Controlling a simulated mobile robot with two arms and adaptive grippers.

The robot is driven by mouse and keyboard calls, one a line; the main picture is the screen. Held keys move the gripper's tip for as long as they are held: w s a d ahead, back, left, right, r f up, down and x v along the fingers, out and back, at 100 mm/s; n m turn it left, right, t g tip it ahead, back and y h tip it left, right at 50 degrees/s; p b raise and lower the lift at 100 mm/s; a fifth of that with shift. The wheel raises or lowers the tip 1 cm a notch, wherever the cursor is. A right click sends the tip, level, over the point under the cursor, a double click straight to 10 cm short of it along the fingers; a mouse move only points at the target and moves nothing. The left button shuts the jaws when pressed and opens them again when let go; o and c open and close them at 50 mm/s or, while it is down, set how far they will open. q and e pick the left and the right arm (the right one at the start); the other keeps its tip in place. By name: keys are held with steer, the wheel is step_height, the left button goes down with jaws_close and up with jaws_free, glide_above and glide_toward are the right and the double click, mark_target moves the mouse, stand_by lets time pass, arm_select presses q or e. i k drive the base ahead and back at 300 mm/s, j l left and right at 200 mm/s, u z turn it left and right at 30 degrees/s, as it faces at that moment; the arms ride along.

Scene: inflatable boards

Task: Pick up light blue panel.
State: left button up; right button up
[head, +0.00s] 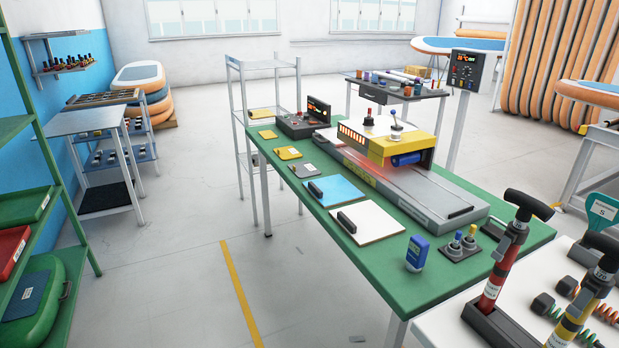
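The light blue panel (340,190) lies flat on the green-topped table (400,283). A short black handle (315,190) sits at its left edge. A white panel (372,221) with a similar black handle lies just in front of it, toward the near end of the table. A small grey panel (305,170) lies behind it. Neither of my grippers shows in the head view.
A yellow and grey machine (405,150) stands right of the panels. A blue handheld device (417,253) stands near the table's front. A white bench (440,325) with pumps is at lower right. Open floor (180,250) lies left of the table; a green shelf (60,260) stands far left.

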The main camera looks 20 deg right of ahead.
mark_target(335, 191)
steer(key=i+z, duration=0.3)
steer(key=i, duration=0.2)
steer(key=i+j+z, duration=0.25)
steer(key=i, duration=0.2)
